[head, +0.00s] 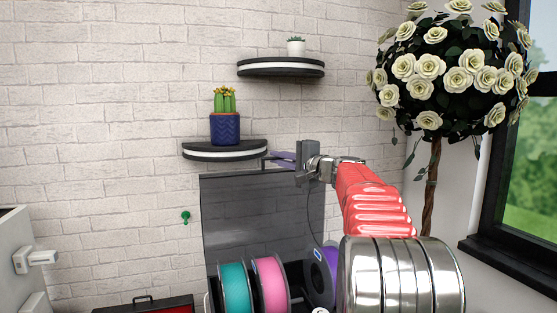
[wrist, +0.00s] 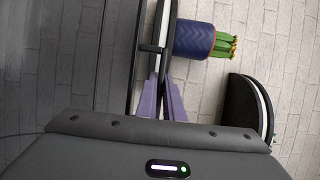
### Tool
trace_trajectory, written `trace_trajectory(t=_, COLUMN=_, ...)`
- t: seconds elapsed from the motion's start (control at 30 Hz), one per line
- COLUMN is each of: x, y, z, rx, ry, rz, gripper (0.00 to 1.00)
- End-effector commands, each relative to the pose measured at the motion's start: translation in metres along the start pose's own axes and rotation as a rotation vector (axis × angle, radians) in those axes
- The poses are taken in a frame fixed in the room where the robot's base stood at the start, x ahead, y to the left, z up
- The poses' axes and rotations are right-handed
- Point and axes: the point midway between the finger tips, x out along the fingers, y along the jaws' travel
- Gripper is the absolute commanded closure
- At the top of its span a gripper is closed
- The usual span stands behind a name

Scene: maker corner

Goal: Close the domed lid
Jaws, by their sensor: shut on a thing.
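The domed lid (head: 250,215) is a dark see-through panel standing raised behind a row of filament spools, in front of the brick wall. In the wrist view the lid (wrist: 118,75) fills a tall strip at the left, seen edge-on. My gripper (head: 272,157) reaches in from the right at the lid's top edge. Its purple fingers also show in the wrist view (wrist: 163,85), close together, shut at the lid's rim beside a small dark bar. The exact contact is hard to see.
A teal spool (head: 235,288), a pink spool (head: 271,286) and a purple spool (head: 321,280) stand below the lid. A wall shelf (head: 225,151) with a potted cactus (head: 225,125) is close to my fingers. A rose tree (head: 440,80) stands right.

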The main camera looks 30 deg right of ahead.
Motion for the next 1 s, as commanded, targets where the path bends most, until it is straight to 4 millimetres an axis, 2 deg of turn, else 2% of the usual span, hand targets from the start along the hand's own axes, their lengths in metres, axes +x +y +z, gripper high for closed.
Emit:
trace_trajectory(t=0.03, x=0.001, y=0.005, z=-0.001, rx=0.003, ry=-0.001, rz=0.007, gripper=1.0)
trace_trajectory(t=0.57, x=-0.002, y=0.006, z=0.001, rx=0.001, ry=-0.002, rz=0.001, gripper=1.0)
trace_trajectory(t=0.77, x=-0.011, y=0.005, z=0.005, rx=-0.009, ry=-0.002, rz=-0.025, gripper=1.0)
trace_trajectory(t=1.0, x=-0.031, y=0.005, z=0.016, rx=-0.034, ry=-0.005, rz=-0.089, gripper=1.0)
